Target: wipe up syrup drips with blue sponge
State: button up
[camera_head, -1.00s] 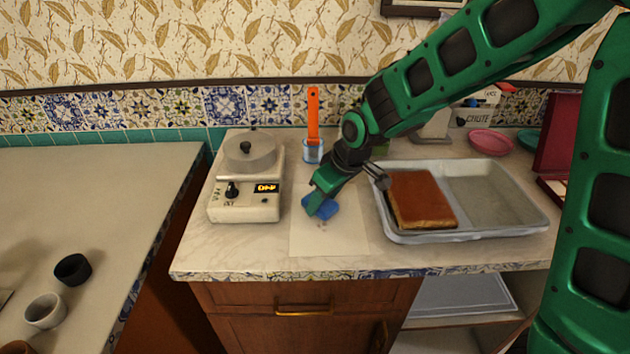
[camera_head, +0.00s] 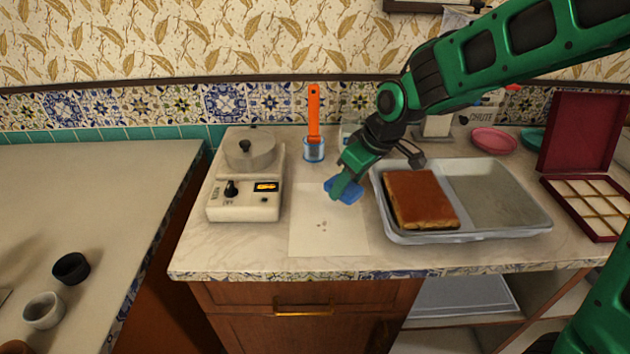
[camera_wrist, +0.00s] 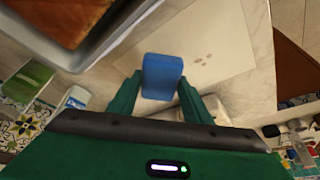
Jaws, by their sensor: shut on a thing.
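My green gripper (camera_head: 347,187) is shut on the blue sponge (camera_head: 346,194), over the right edge of a pale sheet (camera_head: 305,238) on the counter. In the wrist view the sponge (camera_wrist: 162,78) sits between the two green fingers (camera_wrist: 158,98). I cannot tell whether its underside touches the surface. A few small brown drips (camera_head: 322,225) lie on the sheet, below and left of the sponge. They also show in the wrist view as dark spots (camera_wrist: 203,60) to the right of the sponge, apart from it.
A metal tray (camera_head: 485,235) with a brown slab (camera_head: 420,199) stands close right of the gripper. A white appliance (camera_head: 243,205) stands left of the sheet. A glass jar (camera_head: 313,151) with an orange-handled tool (camera_head: 313,115) is behind. An open red box (camera_head: 580,135) is at far right.

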jog(key=shift+r, duration=1.65)
